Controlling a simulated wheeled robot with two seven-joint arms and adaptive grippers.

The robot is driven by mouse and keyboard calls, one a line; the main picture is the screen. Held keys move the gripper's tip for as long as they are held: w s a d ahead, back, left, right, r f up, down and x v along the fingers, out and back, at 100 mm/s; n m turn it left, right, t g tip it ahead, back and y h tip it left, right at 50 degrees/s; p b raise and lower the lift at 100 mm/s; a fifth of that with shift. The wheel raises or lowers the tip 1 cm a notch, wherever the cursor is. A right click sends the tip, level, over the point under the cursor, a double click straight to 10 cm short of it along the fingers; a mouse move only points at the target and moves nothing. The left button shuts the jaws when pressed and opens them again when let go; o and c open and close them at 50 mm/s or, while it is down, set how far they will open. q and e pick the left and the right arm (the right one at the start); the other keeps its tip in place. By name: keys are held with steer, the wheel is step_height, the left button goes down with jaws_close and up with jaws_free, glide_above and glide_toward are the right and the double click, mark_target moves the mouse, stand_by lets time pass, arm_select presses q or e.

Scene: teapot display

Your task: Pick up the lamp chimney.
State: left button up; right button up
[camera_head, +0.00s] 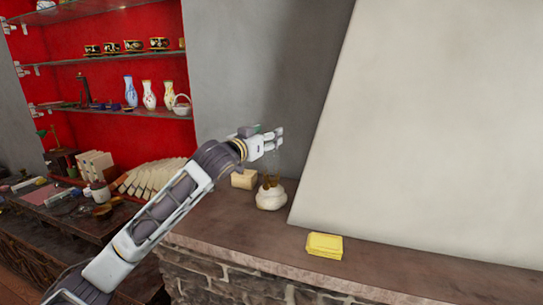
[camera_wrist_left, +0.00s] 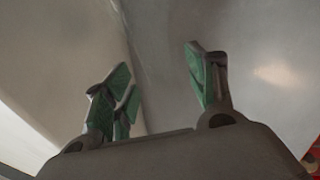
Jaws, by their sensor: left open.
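The lamp chimney (camera_head: 273,162) appears as a faint, clear glass shape above a brown part of a small lamp with a lumpy white base (camera_head: 270,198). The lamp stands on the stone ledge in the head view. My left gripper (camera_head: 278,138) is open, with its fingers pointing right, at about the height of the chimney's top. I cannot tell whether it touches the glass. In the left wrist view my left gripper (camera_wrist_left: 160,75) shows spread fingers with green pads and nothing clear between them. The chimney is not discernible there. My right gripper is out of view.
A cream block (camera_head: 244,179) sits left of the lamp and a yellow block (camera_head: 324,245) lies to its right on the ledge (camera_head: 400,265). A large pale slanted surface (camera_head: 420,120) rises behind. Red-backed shelves with vases (camera_head: 149,95) and cups are at left.

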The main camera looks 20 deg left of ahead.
arm_select(q)
steer(key=shift+p+x, duration=0.5)
steer(key=shift+x, duration=1.05)
steer(key=shift+c, duration=0.3)
jaws_close()
